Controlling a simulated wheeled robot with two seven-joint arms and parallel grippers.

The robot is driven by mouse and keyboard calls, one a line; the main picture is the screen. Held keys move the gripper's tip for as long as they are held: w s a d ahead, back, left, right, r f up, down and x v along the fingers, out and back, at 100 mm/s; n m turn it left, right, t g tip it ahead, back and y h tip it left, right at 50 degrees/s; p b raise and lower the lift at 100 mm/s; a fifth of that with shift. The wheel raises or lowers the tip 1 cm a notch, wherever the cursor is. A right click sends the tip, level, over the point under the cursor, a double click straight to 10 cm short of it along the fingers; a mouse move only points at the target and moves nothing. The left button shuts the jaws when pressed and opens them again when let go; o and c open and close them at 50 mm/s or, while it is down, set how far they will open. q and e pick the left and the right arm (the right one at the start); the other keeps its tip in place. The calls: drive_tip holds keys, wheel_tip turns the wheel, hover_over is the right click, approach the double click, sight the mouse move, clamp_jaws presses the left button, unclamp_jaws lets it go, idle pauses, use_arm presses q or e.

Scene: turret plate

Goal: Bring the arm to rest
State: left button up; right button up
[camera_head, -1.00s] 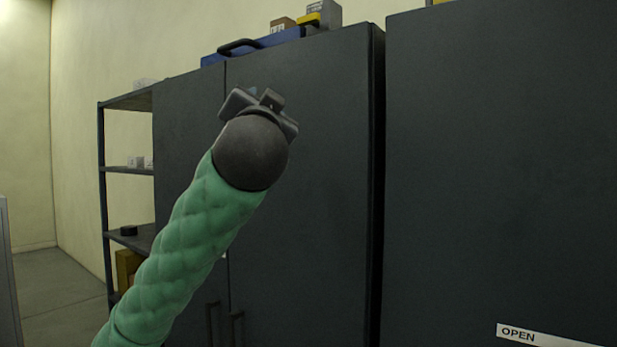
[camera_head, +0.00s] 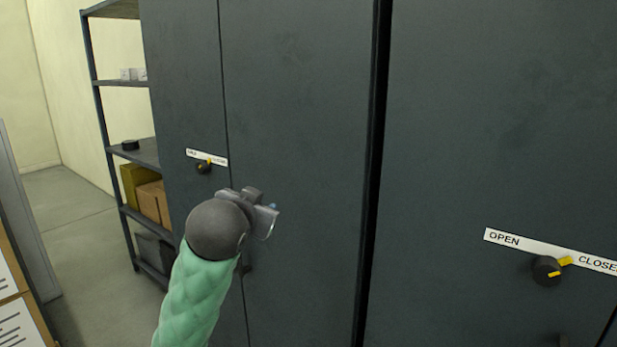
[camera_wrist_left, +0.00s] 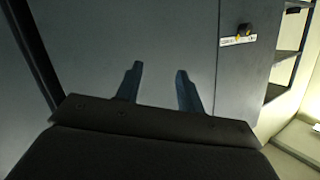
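My left arm, in a green padded sleeve, comes in from the bottom in the head view. Its left gripper (camera_head: 262,208) is in front of the dark grey double-door cabinet (camera_head: 300,120). In the left wrist view the two fingers of the left gripper (camera_wrist_left: 157,85) stand apart with nothing between them. A small knob (camera_head: 203,167) under a white label strip is on the cabinet's left door, up and left of the gripper; it also shows in the wrist view (camera_wrist_left: 243,31). My right gripper is not in view.
A nearer dark cabinet (camera_head: 480,120) at right has a black knob (camera_head: 546,270) with a yellow mark under an OPEN/CLOSE label. A metal shelf (camera_head: 120,83) with boxes stands at left. Bare floor (camera_head: 80,230) shows left of it. A board with papers is at the lower left edge.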

use_arm(q)
drive_tip(key=s+a+f+n+g+p, duration=0.15)
drive_tip(key=s+f, duration=0.35)
drive_tip(key=f, duration=0.6)
drive_tip(key=s+a+f+g+b, duration=0.1)
drive_tip(key=s+f+g, duration=0.3)
drive_tip(key=f, duration=0.7)
drive_tip(key=s+a+f+n+g+p, duration=0.15)
drive_tip(key=s+f, duration=0.45)
drive_tip(key=f, duration=0.6)
drive_tip(key=s+f+g, duration=0.2)
drive_tip(key=s+f, duration=0.6)
drive_tip(key=s, duration=0.4)
drive_tip(key=s+f+g, duration=0.3)
drive_tip(key=s+f, duration=0.6)
drive_tip(key=s, duration=0.2)
drive_tip(key=shift+s+d+f+g+y, duration=0.2)
drive_tip(key=shift+s+g+y, duration=0.1)
drive_tip(key=shift+s, duration=0.1)
